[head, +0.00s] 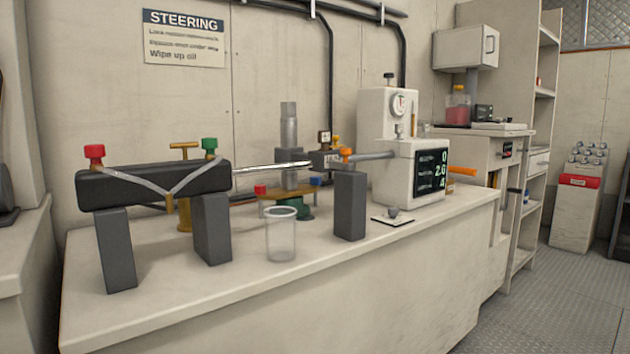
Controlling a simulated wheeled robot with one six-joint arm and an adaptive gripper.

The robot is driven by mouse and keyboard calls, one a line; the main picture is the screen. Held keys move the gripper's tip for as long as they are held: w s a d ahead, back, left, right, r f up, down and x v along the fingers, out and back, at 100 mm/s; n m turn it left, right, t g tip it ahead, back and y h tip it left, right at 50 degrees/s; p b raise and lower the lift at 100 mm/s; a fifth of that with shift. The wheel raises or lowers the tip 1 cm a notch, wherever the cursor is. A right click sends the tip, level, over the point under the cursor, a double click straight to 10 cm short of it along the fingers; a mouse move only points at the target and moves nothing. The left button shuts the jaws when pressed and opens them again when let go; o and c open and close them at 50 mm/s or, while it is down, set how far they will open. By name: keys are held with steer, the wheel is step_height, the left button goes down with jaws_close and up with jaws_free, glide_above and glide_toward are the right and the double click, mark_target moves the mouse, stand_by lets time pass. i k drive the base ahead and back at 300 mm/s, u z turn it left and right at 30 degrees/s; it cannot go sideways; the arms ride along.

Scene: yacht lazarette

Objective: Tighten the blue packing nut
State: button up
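A small blue piece (315,182), which looks like the blue packing nut, sits at the right end of a brass-coloured plate (276,194) on the bench. It is small and partly behind the dark grey upright block, so its thread and seating cannot be made out. A small red piece (260,189) sits at the plate's left end. A grey vertical post (289,150) rises from the plate, and a green round base (303,211) shows below it. My gripper is not in view.
A clear cup (281,236) stands in front of the plate. A grey upright block (349,207) stands to its right. A dark cylinder with red (95,152) and green (209,145) caps lies left, its rod reaching right. A white display unit (411,174) stands further right.

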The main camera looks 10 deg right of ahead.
mark_target(315, 180)
steer(key=k, duration=1.25)
steer(key=z, duration=0.85)
steer(key=i, duration=1.4)
steer(key=u, duration=0.35)
